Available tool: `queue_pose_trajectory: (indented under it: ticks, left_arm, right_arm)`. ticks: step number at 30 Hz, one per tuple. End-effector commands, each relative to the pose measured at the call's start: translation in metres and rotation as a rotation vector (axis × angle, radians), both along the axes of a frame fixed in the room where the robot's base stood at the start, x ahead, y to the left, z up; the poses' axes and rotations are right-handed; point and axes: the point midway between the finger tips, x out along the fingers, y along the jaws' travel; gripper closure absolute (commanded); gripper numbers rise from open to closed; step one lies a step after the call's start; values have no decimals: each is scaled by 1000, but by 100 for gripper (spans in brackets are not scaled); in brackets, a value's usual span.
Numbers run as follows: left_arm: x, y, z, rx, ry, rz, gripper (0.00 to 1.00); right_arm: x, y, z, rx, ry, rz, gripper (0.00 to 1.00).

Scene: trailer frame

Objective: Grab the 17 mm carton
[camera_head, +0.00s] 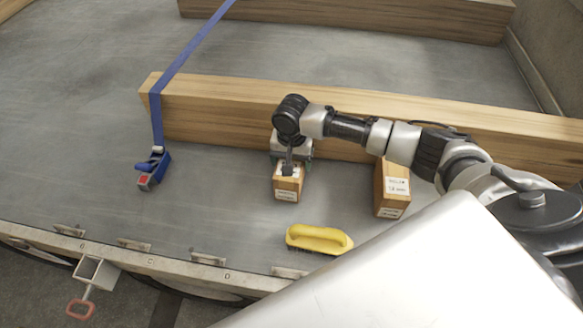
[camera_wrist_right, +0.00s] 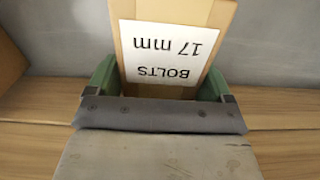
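The 17 mm carton (camera_head: 288,187) is a small brown box with white labels, standing on the grey trailer floor in front of a long wooden beam. My right gripper (camera_head: 288,167) is at its top. In the right wrist view the carton (camera_wrist_right: 165,50) shows its label "BOLTS 17 mm", upside down, between the two green fingers of my right gripper (camera_wrist_right: 163,78). No clear gap shows on either side, but I cannot tell whether the fingers press on it. The carton's lower part is hidden there. My left gripper is not in view.
A second, taller labelled carton (camera_head: 391,189) stands to the right, under my right arm. A yellow brush (camera_head: 319,239) lies in front. A blue strap ratchet (camera_head: 151,168) is at left. The wooden beam (camera_head: 225,110) runs behind. The floor between ratchet and carton is clear.

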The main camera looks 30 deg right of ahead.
Motion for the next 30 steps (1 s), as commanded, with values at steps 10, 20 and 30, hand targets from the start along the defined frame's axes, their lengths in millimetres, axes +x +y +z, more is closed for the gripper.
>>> queue_pose_trajectory:
  ticks: [10,20,30]
  left_arm:
    - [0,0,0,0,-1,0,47]
    - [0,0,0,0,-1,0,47]
    - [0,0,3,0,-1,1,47]
  right_arm:
    - [0,0,0,0,0,0,72]
    - [1,0,4,0,-3,-1,73]
    - [2,0,46,2,-7,1,73]
